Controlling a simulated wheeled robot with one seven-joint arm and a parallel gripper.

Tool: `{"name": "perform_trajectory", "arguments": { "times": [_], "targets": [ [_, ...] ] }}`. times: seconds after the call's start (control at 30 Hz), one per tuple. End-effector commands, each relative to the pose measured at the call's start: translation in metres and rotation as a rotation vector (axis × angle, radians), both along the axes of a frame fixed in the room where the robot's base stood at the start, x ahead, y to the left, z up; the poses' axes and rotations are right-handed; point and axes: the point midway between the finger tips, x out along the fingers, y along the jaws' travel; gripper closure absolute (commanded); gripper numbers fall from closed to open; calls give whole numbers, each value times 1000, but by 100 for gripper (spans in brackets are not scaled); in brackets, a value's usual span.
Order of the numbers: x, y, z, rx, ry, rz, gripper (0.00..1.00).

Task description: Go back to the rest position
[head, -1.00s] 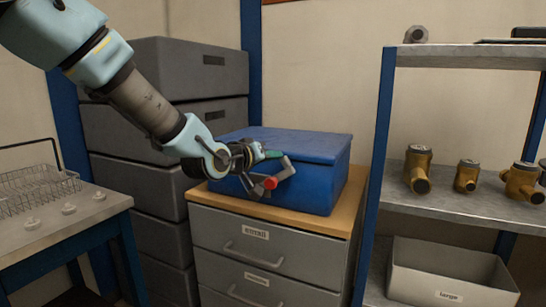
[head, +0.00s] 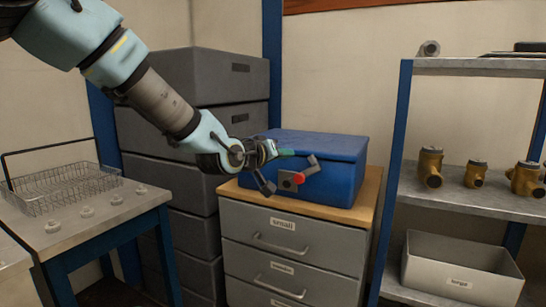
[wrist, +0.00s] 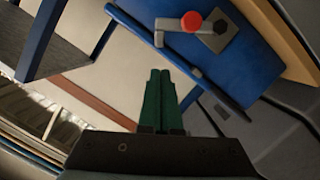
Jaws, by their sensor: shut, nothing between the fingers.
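My gripper (head: 284,153) is in front of the blue box (head: 335,182), near the upper left part of its front. In the wrist view its two green fingers (wrist: 162,82) lie side by side, shut and empty. The blue box has a closed lid and stands on the wooden top of a drawer cabinet. A grey latch with a red knob (head: 299,178) is on the box front. The latch also shows in the wrist view (wrist: 190,25), apart from the fingertips. My forearm reaches in from the upper left.
The grey drawer cabinet (head: 290,236) stands below the box. Stacked dark grey crates (head: 215,85) stand behind my arm. A table at left holds a wire basket (head: 68,188) and several small white discs. A shelf (head: 480,203) at right holds brass meters and a light bin (head: 462,270).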

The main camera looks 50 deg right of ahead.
Motion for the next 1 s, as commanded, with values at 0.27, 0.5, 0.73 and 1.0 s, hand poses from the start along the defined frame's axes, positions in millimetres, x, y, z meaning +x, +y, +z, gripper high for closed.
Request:
{"name": "perform_trajectory", "arguments": {
  "times": [0.27,0.5,0.73,1.0],
  "targets": [
    [0,0,0,1,0,1,100],
    [52,44,-22,134,-39,86,100],
    [145,171,-69,448,-57,279,100],
    [195,359,-103,794,61,494,100]
  ]
}}
